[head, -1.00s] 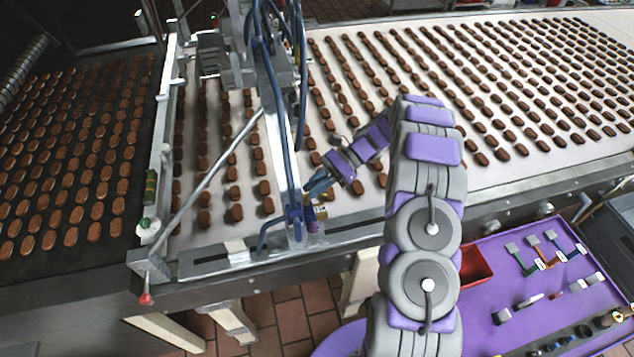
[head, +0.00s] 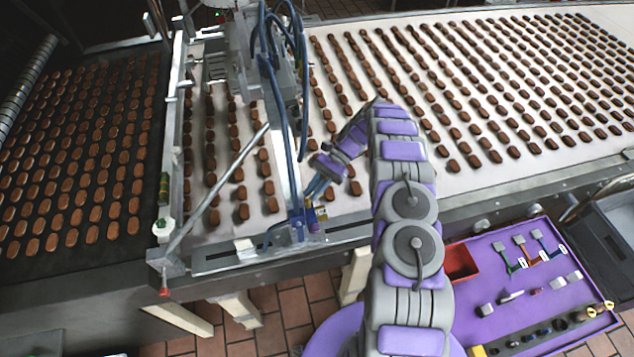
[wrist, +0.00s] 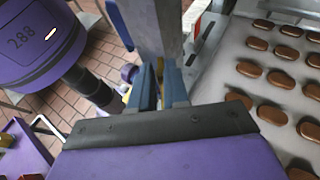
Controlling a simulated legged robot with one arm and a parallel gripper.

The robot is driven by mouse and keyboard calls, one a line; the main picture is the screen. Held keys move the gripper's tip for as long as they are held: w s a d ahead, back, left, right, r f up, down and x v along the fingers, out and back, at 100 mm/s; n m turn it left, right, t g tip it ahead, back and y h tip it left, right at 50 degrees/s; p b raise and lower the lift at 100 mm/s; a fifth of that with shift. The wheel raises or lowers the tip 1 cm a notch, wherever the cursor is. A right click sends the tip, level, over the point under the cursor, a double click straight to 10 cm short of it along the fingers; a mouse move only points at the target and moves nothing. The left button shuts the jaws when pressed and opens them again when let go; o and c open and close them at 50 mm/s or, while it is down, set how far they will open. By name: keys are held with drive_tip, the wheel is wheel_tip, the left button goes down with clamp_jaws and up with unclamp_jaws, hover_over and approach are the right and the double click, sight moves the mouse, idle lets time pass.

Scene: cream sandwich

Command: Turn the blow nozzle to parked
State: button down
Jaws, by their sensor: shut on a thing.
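A blue fitting with a small yellow part and a purple knob (head: 313,227) sits at the near end of the metal bar (head: 290,165) across the belt. I take this to be the blow nozzle assembly; which way it points is too small to tell. My gripper (head: 311,198) reaches down to it from the right, with its blue fingers at the fitting. In the wrist view, the fingers (wrist: 160,98) are close together on a narrow part that they mostly hide. A purple knob (wrist: 129,73) and a bit of yellow show just beyond them.
Rows of chocolate-coated pieces (head: 470,125) lie on the white belt right of the bar. A slanted metal rod (head: 215,190) stands to its left. Blue hoses (head: 275,60) hang above. A purple tray (head: 500,270) with tools and a red bin (head: 460,263) is at lower right.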

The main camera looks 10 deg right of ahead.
drive_tip(key=shift+s+a+f+p, duration=0.1)
drive_tip(key=shift+a+f+p, duration=0.1)
drive_tip(key=shift+p, duration=0.35)
drive_tip(key=c, duration=1.5)
unclamp_jaws()
drive_tip(key=shift+c, duration=0.2)
drive_tip(key=shift+o, duration=1.4)
drive_tip(key=shift+a, duration=0.2)
drive_tip(key=shift+a+r, duration=0.1)
drive_tip(key=shift+a, duration=0.05)
